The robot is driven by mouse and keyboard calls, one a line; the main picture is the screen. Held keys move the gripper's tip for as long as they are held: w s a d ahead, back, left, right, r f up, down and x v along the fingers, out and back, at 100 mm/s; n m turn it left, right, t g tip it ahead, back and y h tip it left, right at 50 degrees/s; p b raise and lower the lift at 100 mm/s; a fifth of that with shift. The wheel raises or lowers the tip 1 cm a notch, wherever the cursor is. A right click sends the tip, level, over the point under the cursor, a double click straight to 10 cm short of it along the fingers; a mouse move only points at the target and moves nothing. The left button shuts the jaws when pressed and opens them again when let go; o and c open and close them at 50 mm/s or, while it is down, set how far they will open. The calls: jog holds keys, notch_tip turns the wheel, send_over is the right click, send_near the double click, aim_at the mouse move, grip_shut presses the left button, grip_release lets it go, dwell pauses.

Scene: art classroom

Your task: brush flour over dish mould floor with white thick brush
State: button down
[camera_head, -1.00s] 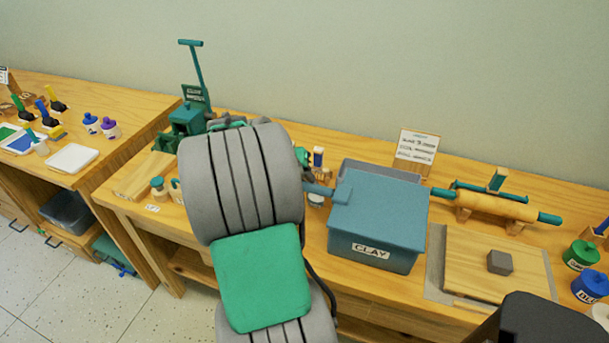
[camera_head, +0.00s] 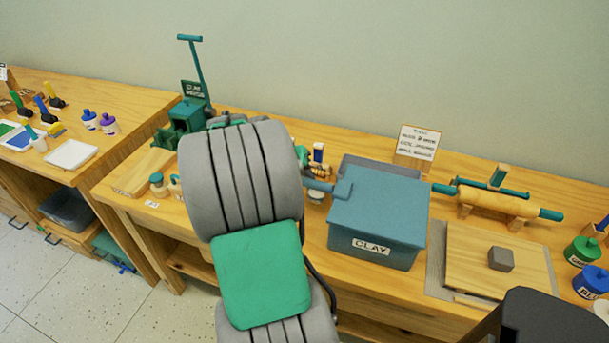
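I cannot make out a dish mould or flour. Just right of my arm, a small upright blue-and-white item (camera_head: 318,153) shows at the back, with tan and green pieces around it; I cannot tell whether it is a brush. On the left table, a small white item with a teal top (camera_head: 37,140) stands beside a white tray (camera_head: 71,154); its kind is unclear.
A blue clay bin (camera_head: 378,215) stands right of my arm. Beyond it are a rolling pin on a stand (camera_head: 495,202), a board (camera_head: 480,255) with a grey block (camera_head: 501,259), and paint pots (camera_head: 581,251). A green press (camera_head: 188,115) stands back left. A sign (camera_head: 417,142) stands behind the bin.

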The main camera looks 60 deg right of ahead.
jog(key=shift+s+f+b, duration=0.1)
jog(key=shift+f+b, duration=0.25)
jog(key=shift+f, duration=0.45)
dwell(0.9)
jog(key=shift+r+p, duration=2.7)
jog(key=shift+r, duration=1)
